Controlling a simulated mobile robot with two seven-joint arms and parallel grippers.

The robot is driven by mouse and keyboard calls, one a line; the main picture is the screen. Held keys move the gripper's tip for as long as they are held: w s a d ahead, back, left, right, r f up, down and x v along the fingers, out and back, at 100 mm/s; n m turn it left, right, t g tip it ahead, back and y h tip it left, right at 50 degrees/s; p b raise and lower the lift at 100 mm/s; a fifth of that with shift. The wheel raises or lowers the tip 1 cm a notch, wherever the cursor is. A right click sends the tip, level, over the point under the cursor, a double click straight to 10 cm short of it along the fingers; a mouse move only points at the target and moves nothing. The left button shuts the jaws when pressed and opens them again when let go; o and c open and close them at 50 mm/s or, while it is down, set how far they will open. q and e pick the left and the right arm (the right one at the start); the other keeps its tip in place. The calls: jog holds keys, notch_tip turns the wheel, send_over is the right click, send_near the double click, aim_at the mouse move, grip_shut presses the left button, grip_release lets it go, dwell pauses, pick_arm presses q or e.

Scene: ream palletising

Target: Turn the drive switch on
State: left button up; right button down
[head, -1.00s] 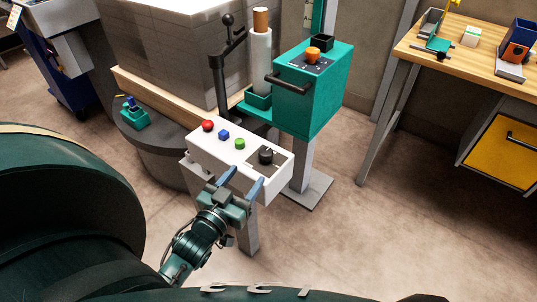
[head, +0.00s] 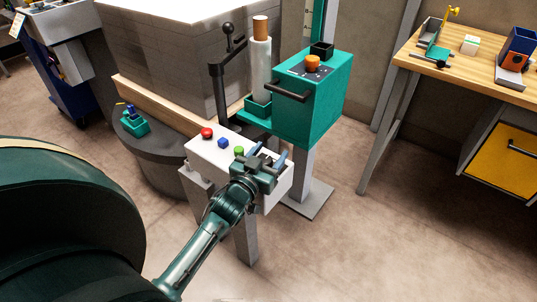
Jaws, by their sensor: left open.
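The white control box (head: 204,150) stands on a grey post in the middle of the head view. Its top carries a red button (head: 206,133), a blue button (head: 223,143) and a green button (head: 239,151) in a row. My left gripper (head: 269,155) is over the right end of the box, its two blue-grey fingers apart. The black rotary switch at that end is hidden behind the gripper, so its setting and any contact with the fingers cannot be told. My right gripper does not show.
A teal cabinet (head: 325,105) with a black handle and an orange knob (head: 312,63) stands just behind the box. A wrapped pallet stack (head: 165,60) is behind left. A wooden workbench (head: 480,75) is at the right. Floor between cabinet and bench is clear.

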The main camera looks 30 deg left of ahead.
pick_arm(q)
jog(key=c, duration=1)
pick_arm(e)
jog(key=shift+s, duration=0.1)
pick_arm(q)
jog(key=shift+r+h+p, duration=0.1)
jog(key=shift+h+p, duration=0.2)
jog(key=shift+p, duration=0.05)
jog(key=shift+m+h+p, duration=0.8)
jog(key=shift+m+h, duration=0.3)
jog(key=shift+h, duration=0.1)
jog(key=m+h, duration=0.2)
jog(key=h, duration=0.1)
jog(key=shift+d+g, duration=0.2)
jog(key=shift+g, duration=0.2)
jog(key=m+g+h, duration=0.1)
jog(key=m+h, duration=0.1)
jog(key=h, duration=0.1)
jog(key=shift+s+d, duration=0.1)
jog(key=shift+d, duration=0.05)
jog(key=shift+d+m+g+h+b, duration=0.2)
jog(key=shift+m+g+h+b, duration=0.15)
jog(key=shift+m+g+h, duration=0.45)
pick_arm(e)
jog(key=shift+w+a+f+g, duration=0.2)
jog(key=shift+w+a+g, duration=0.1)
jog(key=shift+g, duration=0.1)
